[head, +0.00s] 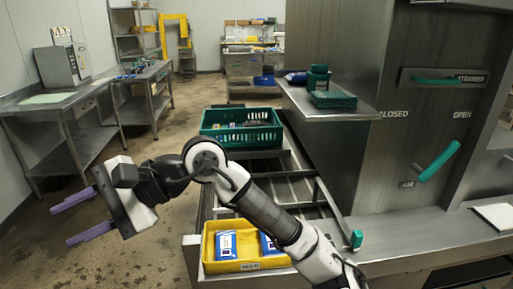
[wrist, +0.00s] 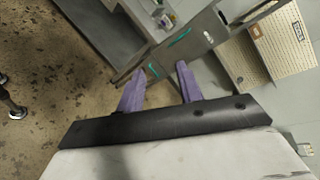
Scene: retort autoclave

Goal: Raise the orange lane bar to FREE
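I cannot make out an orange lane bar in either view. A roller lane (head: 300,188) runs beside the steel cabinet, and a metal bar with a green end (head: 356,240) lies along its right side. My gripper (head: 60,226) is at the left of the head view, over the bare floor and well away from the lane. Its two purple fingers are spread apart with nothing between them. They also show apart in the wrist view (wrist: 160,70). My arm crosses in front of part of the lane and hides some of it.
A yellow tray (head: 211,262) with blue-and-white packs sits at the lane's near end. A green crate (head: 275,143) stands farther back. The cabinet has a green lever (head: 440,160) among CLOSED, OPEN and AIR labels. A steel table (head: 85,98) stands left; floor between is clear.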

